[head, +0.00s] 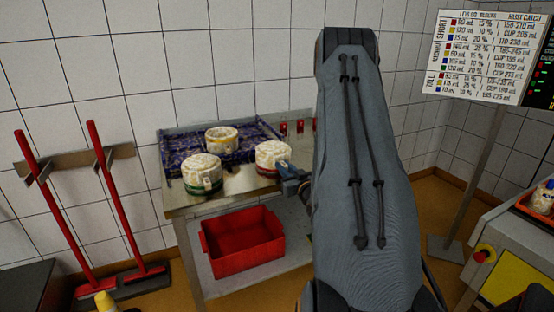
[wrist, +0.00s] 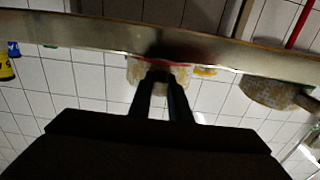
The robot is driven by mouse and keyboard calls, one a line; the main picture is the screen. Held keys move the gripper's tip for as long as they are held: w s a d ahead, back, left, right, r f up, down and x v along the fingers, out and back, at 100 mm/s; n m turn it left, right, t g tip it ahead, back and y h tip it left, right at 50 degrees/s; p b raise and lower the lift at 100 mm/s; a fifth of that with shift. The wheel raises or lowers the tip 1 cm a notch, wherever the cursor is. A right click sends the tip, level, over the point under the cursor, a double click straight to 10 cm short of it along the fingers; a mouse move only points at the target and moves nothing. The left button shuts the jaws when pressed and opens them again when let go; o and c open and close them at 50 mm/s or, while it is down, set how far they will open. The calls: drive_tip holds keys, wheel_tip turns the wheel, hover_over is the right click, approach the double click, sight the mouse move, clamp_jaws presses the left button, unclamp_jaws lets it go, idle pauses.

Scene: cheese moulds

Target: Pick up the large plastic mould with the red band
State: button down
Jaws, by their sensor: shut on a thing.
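The mould with the red band (head: 272,153) is a whitish, upright cup at the right of the table in the head view. In the wrist view, which looks upside down, the mould (wrist: 135,76) is behind the fingertips, its red band close to the table edge. My gripper (head: 284,171) comes at it from the right; in the wrist view my gripper (wrist: 163,78) is shut on it. The fingers hide its middle. I cannot tell whether its base touches the table.
My arm hides the table's right end.

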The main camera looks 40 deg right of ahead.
drive_tip(key=shift+r, duration=0.1)
drive_tip(key=shift+r+b, duration=0.75)
drive_tip(key=shift+r, duration=4.2)
